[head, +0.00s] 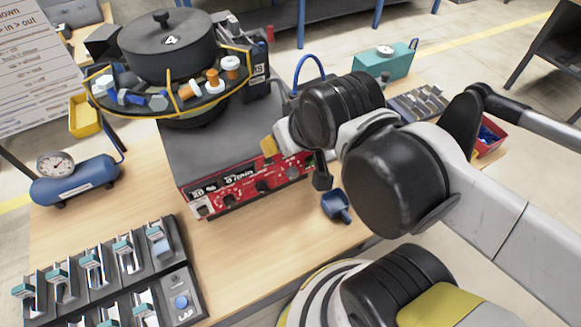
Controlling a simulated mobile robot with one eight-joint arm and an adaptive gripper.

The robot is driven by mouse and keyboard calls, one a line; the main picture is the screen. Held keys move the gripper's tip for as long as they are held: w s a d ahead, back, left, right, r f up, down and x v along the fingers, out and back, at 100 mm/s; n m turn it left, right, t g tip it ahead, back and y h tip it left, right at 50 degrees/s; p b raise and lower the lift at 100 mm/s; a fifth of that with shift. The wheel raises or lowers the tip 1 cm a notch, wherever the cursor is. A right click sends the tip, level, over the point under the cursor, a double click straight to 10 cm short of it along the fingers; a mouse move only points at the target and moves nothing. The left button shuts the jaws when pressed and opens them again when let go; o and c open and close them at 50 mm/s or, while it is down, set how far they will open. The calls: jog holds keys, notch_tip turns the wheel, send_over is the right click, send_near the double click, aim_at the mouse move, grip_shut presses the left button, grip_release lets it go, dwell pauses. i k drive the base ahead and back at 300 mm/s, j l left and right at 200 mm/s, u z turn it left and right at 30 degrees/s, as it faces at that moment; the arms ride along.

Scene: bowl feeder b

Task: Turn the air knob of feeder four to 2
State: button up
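Feeder four is the dark bowl (120,92) with a black lid (170,45) marked 4, at the upper left. Its grey control box (215,140) has a red front panel (245,187) with several dark knobs. One knob (263,187) shows near the middle of the panel, another (229,200) further left. The lettering is too small to tell which is the air knob or its setting. My gripper (292,158) is at the right end of the panel, partly covering it. I cannot tell whether its fingers are apart or touch a knob.
A blue cup-like part (336,206) lies on the wooden table (240,255) just right of the box. A blue air tank with a gauge (75,182) stands at left. A black rack (180,260) is at the front left. A teal box (385,62) stands behind my arm.

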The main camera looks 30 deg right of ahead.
aim_at(292, 173)
jog(key=k+j, duration=0.35)
jog(key=k, duration=0.15)
jog(key=k+j, duration=0.75)
jog(key=k, duration=0.25)
jog(key=j+z, duration=0.05)
